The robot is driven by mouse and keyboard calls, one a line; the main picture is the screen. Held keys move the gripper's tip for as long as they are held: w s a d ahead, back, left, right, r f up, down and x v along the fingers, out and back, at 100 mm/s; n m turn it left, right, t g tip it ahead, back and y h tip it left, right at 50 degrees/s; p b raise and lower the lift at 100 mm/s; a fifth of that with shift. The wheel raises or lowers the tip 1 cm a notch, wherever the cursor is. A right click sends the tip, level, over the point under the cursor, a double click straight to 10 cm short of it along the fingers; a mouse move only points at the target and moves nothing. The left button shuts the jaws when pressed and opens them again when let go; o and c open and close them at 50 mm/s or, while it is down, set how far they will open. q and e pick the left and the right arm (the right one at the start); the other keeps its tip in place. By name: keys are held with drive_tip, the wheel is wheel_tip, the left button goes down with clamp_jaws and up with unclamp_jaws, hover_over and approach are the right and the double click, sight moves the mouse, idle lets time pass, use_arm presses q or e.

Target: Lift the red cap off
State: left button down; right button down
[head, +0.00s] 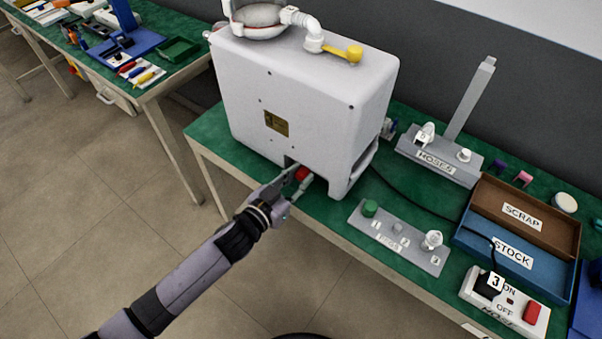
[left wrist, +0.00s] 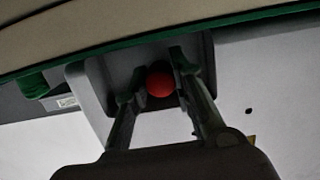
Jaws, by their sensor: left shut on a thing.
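The red cap (head: 302,174) sits in the notch at the lower front of the big white canister pump (head: 300,90). My left gripper (head: 296,182) reaches in from the left and is shut on the red cap. In the left wrist view the red cap (left wrist: 160,85) shows round between the two fingers of the left gripper (left wrist: 156,88). The cap is still at the recess; whether it is seated or loose cannot be seen. My right gripper is in neither view.
The HOSES stand (head: 438,165), the SCRAP and STOCK trays (head: 458,238) and an ON/OFF switch box (head: 505,303) are further right. Open floor lies in front of the table.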

sight(299, 180)
use_arm(q)
drive_tip(key=shift+s+a, duration=0.1)
drive_tip(key=shift+s, duration=0.05)
drive_tip(key=shift+f+p+v, duration=0.15)
drive_tip(key=shift+p+v, duration=0.2)
drive_tip(key=shift+v, duration=0.85)
drive_tip(key=shift+f+p+v, duration=0.2)
drive_tip(key=shift+p+v, duration=0.1)
drive_tip(key=shift+v, duration=0.85)
